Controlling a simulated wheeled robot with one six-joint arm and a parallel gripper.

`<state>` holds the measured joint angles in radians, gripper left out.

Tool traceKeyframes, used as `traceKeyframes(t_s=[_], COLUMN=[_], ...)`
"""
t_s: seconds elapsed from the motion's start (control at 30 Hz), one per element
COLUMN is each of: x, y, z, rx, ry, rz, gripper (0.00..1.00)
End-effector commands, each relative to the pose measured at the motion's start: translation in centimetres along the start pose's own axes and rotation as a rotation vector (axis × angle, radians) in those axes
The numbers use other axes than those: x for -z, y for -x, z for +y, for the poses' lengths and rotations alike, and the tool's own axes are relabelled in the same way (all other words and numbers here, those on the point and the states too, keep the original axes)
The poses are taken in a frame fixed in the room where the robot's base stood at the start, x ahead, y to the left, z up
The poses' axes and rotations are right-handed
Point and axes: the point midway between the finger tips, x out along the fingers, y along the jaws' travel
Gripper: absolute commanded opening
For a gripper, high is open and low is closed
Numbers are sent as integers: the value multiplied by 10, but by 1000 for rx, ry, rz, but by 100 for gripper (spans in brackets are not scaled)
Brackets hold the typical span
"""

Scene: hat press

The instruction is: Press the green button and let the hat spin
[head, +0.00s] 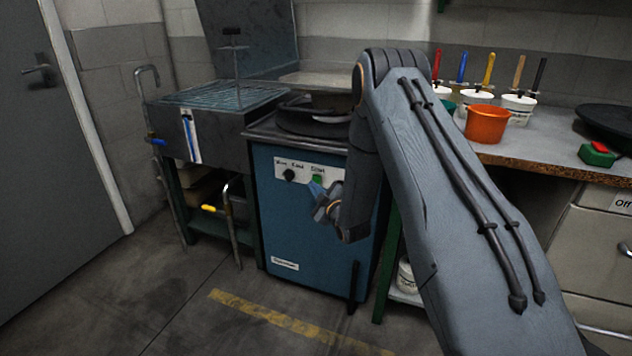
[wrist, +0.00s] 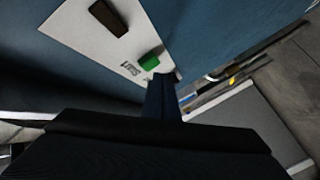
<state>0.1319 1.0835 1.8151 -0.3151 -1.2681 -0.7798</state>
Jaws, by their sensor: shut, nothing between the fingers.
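The green button (head: 317,180) sits on a white label panel (head: 285,165) at the upper front of a blue machine (head: 300,225). In the wrist view the green button (wrist: 149,62) is just above the tip of my gripper (wrist: 163,80). My gripper (head: 317,190) is shut and empty, its tip very close to the button; I cannot tell whether they touch. A dark, round, hat-like shape (head: 308,120) lies on top of the blue machine, partly hidden by my arm. I cannot tell whether it turns.
A black knob (head: 289,175) is left of the button. A wire-topped grey basin (head: 200,130) stands left. On the right, a workbench (head: 540,155) holds an orange bucket (head: 487,125), paint pots and a red-and-green switch box (head: 598,154). The floor in front is clear.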

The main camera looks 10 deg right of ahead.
Motion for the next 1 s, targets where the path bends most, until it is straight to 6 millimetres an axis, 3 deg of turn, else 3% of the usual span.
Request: traceKeyframes(t_s=[1.0], x=[-6], y=[-8], z=[6], rx=[0], ry=[0], rz=[0], gripper=[0])
